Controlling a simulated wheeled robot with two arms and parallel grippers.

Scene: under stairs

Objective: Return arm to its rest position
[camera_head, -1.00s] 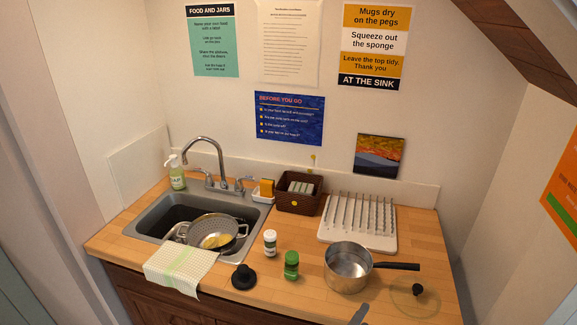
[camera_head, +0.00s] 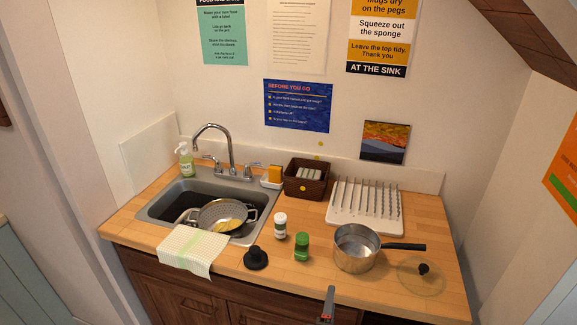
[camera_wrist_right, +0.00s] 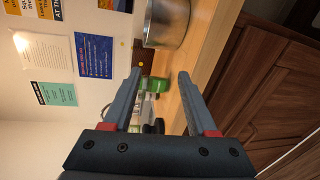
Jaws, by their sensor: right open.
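My right gripper (camera_head: 327,306) shows at the bottom edge of the head view, in front of the counter's front edge. In the right wrist view its two fingers (camera_wrist_right: 160,98) stand apart with nothing held between them. Beyond them, the green-lidded jar (camera_wrist_right: 157,84) and the steel saucepan (camera_wrist_right: 165,22) show on the counter, clear of the fingers. My left gripper is not in the head view.
The wooden counter (camera_head: 215,285) holds a sink (camera_head: 158,207) with a colander (camera_head: 222,214), a saucepan (camera_head: 355,250), a glass lid (camera_head: 420,278), two jars, a black stopper-like object (camera_head: 256,259), a drying rack (camera_head: 365,222) and a basket (camera_head: 308,191). Cabinet doors (camera_head: 185,300) lie below.

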